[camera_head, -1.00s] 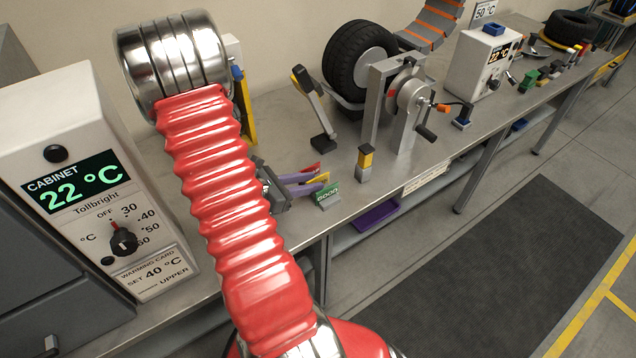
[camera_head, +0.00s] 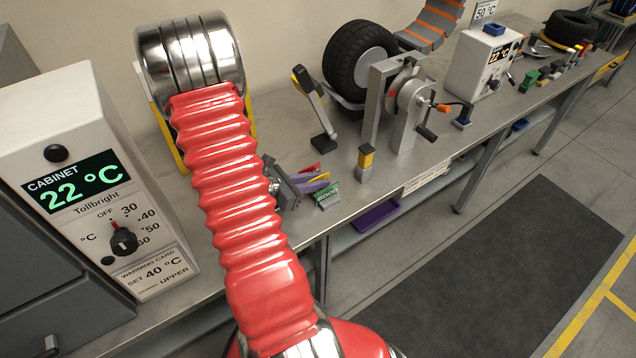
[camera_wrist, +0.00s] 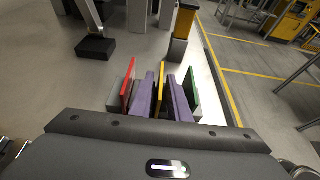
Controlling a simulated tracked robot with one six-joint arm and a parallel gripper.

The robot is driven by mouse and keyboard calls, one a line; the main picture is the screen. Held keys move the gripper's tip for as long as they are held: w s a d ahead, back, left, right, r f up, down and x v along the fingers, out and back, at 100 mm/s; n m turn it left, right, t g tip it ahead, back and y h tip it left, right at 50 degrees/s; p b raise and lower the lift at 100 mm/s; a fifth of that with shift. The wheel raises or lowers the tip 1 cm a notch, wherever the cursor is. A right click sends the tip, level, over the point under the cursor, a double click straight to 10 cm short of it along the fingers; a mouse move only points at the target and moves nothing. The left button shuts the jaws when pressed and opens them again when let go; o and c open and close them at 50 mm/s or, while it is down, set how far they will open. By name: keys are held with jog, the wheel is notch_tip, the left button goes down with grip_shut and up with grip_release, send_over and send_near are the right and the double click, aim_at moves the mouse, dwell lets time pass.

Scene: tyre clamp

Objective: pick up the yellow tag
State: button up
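The yellow tag (camera_wrist: 161,82) stands upright between the two purple fingers of my gripper (camera_wrist: 162,88) in the wrist view. The fingers are apart, with one on each side of it; contact is not clear. A red tag (camera_wrist: 128,82) stands left of the fingers and a green tag (camera_wrist: 192,92) right of them. In the head view my gripper (camera_head: 318,182) reaches over the bench to the tags, past my red arm sleeve. The red tag (camera_head: 309,170) and green tag (camera_head: 327,197) show there, while the yellow tag is mostly hidden by the fingers.
A yellow-topped grey post (camera_head: 365,162) stands right of the tags, near the bench's front edge. A black-based lever stand (camera_head: 324,142) is behind. The crank clamp (camera_head: 400,110) and tyre (camera_head: 352,62) lie further right. The cabinet (camera_head: 85,180) is on the left.

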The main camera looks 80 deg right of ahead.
grip_shut()
dwell(0.3)
jog(key=shift+r, duration=5.05)
jog(key=shift+s, duration=0.1)
